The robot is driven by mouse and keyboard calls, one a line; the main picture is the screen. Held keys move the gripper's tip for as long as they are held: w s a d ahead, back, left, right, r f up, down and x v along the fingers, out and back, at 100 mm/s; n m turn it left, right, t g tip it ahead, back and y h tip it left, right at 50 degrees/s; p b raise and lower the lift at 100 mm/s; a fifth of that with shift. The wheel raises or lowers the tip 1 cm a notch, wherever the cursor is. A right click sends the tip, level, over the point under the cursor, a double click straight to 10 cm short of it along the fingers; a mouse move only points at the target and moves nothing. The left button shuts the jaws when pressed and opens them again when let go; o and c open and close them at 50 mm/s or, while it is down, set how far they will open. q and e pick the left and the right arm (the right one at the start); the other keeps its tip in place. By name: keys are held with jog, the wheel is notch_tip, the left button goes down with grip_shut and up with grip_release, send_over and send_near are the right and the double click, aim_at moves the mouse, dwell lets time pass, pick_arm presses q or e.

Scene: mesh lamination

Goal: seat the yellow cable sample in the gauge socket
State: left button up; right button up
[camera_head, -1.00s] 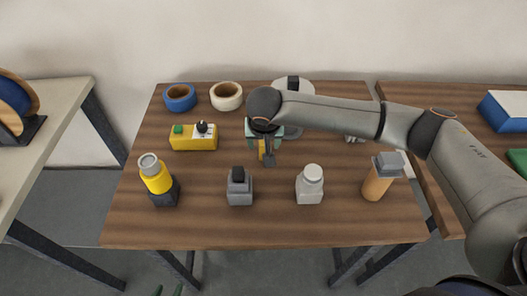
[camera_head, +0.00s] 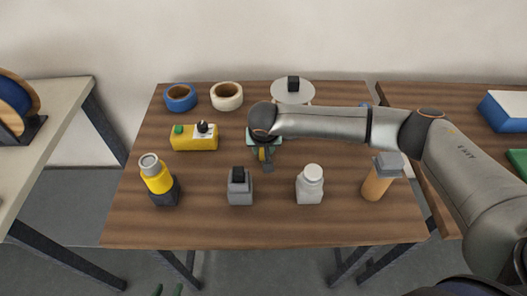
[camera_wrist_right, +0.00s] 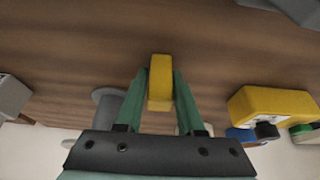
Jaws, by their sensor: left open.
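My right gripper (camera_head: 266,158) is over the middle of the wooden table. In the right wrist view its green fingers (camera_wrist_right: 161,84) are closed on both sides of a yellow block, the yellow cable sample (camera_wrist_right: 160,70). Which item is the gauge socket is not certain; a round pale stand with a black block on top (camera_head: 292,88) is behind the gripper. Only the green fingertips of my left gripper (camera_head: 167,290) show at the bottom edge, open and empty.
A grey block with a black top (camera_head: 240,188), a white bottle (camera_head: 310,185), a yellow-black bottle (camera_head: 157,178) and an orange bottle (camera_head: 378,180) stand in front. A yellow switch box (camera_head: 190,138) is left, with blue (camera_head: 180,98) and white (camera_head: 227,96) rolls behind.

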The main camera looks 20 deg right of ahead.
grip_shut()
jog(key=shift+r, duration=0.1)
dwell(0.3)
